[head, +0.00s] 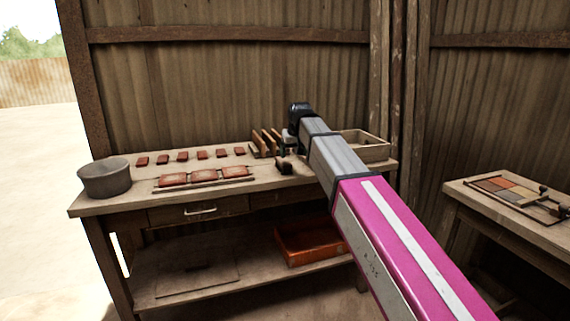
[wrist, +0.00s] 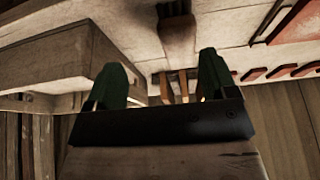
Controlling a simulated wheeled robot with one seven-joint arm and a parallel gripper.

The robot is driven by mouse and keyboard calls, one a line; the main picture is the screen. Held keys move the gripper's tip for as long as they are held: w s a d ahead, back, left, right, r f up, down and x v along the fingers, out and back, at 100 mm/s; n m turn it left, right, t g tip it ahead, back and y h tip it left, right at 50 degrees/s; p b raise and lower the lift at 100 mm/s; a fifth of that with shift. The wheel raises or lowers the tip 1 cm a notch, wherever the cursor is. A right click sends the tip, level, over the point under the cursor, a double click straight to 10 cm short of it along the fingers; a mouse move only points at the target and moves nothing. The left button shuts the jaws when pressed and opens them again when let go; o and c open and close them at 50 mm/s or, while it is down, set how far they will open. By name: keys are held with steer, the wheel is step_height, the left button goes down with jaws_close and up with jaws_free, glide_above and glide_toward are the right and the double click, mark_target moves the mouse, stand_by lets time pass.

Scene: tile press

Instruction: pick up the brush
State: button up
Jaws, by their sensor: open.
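The brush (head: 284,165) looks like a small dark-brown object on the workbench, just below my gripper in the head view. In the wrist view a brown brush-like piece (wrist: 177,22) lies near the top edge, beyond the fingertips and partly cut off by the frame. My gripper (head: 291,140) is over the back right of the bench, and my arm hides part of the bench there. In the wrist view its two dark green fingers (wrist: 161,78) stand apart. The brush is not between them.
A slatted wooden rack (head: 265,142) stands left of my gripper. A wooden box (head: 372,150) is to the right. Red tiles (head: 203,176) lie on the bench (head: 125,205), with a grey bucket (head: 105,180) at the left end. An orange tray (head: 300,256) sits on the lower shelf.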

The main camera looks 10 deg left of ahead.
mark_target(283, 162)
steer(key=shift+n, duration=0.3)
steer(key=a+r, duration=0.3)
steer(key=shift+w+a+r, duration=0.15)
steer(key=shift+w+r, duration=0.05)
steer(key=shift+w, duration=0.2)
steer(key=x, duration=0.9)
steer(key=shift+w+a+f, duration=0.1)
steer(key=shift+w+f, duration=0.2)
steer(key=shift+w+a+f, duration=0.1)
steer(key=shift+f, duration=0.3)
steer(key=shift+f, duration=0.25)
steer(key=c, duration=1.1)
steer(key=shift+r, duration=0.1)
